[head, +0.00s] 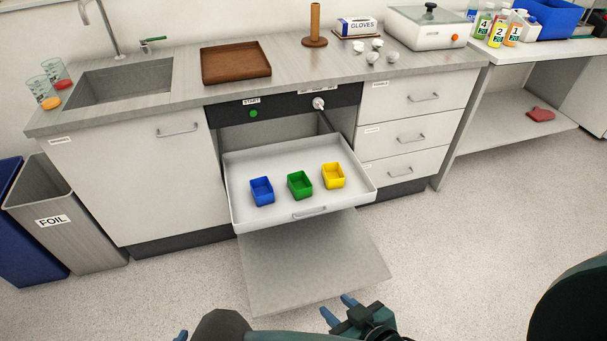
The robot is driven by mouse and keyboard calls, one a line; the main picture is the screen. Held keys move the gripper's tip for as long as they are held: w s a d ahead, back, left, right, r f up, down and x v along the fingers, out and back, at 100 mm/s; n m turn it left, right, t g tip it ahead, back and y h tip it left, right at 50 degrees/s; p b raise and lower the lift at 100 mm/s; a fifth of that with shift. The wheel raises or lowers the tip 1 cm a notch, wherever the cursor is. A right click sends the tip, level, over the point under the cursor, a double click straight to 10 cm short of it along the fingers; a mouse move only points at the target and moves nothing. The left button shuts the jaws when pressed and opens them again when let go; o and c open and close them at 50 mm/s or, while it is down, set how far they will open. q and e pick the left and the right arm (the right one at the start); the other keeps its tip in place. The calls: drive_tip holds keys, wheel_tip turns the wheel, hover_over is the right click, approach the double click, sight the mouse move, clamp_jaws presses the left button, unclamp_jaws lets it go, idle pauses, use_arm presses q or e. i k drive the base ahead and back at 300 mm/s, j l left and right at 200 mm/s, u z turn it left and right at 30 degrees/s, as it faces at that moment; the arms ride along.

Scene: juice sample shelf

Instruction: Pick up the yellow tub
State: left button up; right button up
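The yellow tub (333,176) is a small open rectangular container. It stands upright at the right of a row on a pulled-out white tray (348,199), beside the green tub (300,185), with the blue tub (262,191) at the left. My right gripper (339,309) is low in the head view, in front of the tray and apart from the tubs. Its two blue fingers are spread with nothing between them. Of my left gripper, only a blue tip (181,336) shows at the bottom edge, so its opening is hidden.
A lowered grey door panel (315,258) juts out below the tray. Cabinets with drawers (410,132) stand right of it, and a FOIL bin (68,220) stands left. The counter above holds a brown tray (235,62) and a GLOVES box (356,26). The floor at right is clear.

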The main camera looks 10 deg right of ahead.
sight(333, 177)
drive_tip(key=i+l+u, duration=0.1)
drive_tip(key=l+u, duration=0.15)
drive_tip(key=l, duration=0.25)
drive_tip(key=l+u, duration=0.25)
drive_tip(key=l, duration=0.25)
drive_tip(key=l+u, duration=0.25)
drive_tip(key=l, duration=1.9)
drive_tip(key=k+l+u, duration=0.1)
drive_tip(key=l, duration=0.95)
drive_tip(key=k, duration=0.05)
